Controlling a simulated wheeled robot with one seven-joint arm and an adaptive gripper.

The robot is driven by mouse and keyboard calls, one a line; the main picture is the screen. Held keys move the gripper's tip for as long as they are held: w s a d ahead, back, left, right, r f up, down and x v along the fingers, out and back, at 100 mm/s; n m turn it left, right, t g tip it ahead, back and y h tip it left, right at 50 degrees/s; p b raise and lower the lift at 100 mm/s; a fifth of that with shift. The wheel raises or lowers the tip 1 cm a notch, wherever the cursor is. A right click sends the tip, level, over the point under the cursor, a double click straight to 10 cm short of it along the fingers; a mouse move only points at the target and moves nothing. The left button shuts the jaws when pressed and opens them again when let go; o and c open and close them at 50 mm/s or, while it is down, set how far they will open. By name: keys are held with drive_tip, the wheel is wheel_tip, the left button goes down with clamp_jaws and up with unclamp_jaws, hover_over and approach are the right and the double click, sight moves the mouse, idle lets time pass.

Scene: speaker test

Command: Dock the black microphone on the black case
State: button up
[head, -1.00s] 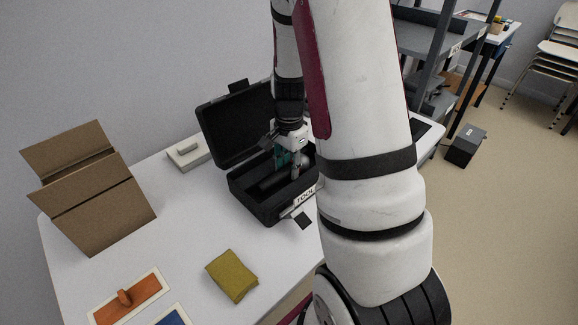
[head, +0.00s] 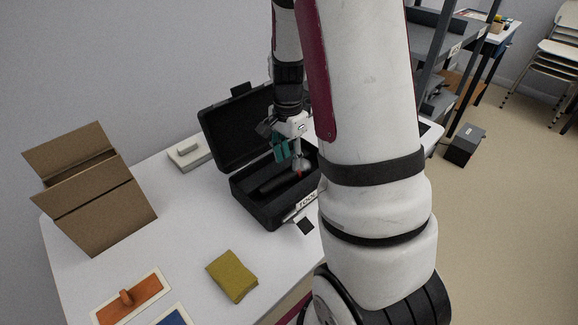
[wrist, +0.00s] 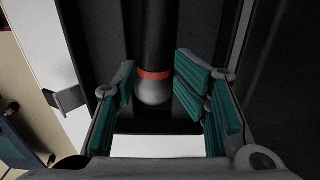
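The black microphone (wrist: 153,40), with a red ring and a grey ball head, lies inside the open black case (head: 262,206). It also shows in the head view (head: 278,183). My gripper (head: 291,155) is over the case, above the microphone's head end. In the wrist view my gripper (wrist: 160,88) has its teal-padded fingers spread, with the ball head between them in the picture and a gap on each side. It holds nothing. The far end of the microphone runs out of the wrist view.
The raised case lid (head: 236,130) stands behind my gripper. A cardboard box (head: 100,205), a yellow-green cloth (head: 232,275), an orange board with a handle (head: 130,298) and a pale block (head: 188,152) are on the white table (head: 190,215). The table's middle is clear.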

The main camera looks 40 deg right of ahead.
sight(288, 169)
wheel_tip(288, 169, up, 7)
drive_tip(key=p, duration=0.1)
drive_tip(key=s+a+r+n+t, duration=0.1)
drive_tip(key=s+a+r+n, duration=0.7)
drive_tip(key=a+r, duration=0.4)
drive_tip(key=s+a+n, duration=0.4)
drive_tip(key=s+n, duration=0.1)
drive_tip(key=s, duration=0.2)
drive_tip(key=s+a+r+n+t, duration=0.1)
drive_tip(key=s+a+n, duration=0.3)
drive_tip(key=s, duration=0.3)
drive_tip(key=shift+r+n, duration=0.25)
drive_tip(key=shift+n, duration=0.15)
drive_tip(key=shift+s, duration=0.1)
wheel_tip(288, 169, up, 11)
drive_tip(key=t+p, duration=0.2)
drive_tip(key=p, duration=0.7)
drive_tip(key=shift+d+f, duration=0.2)
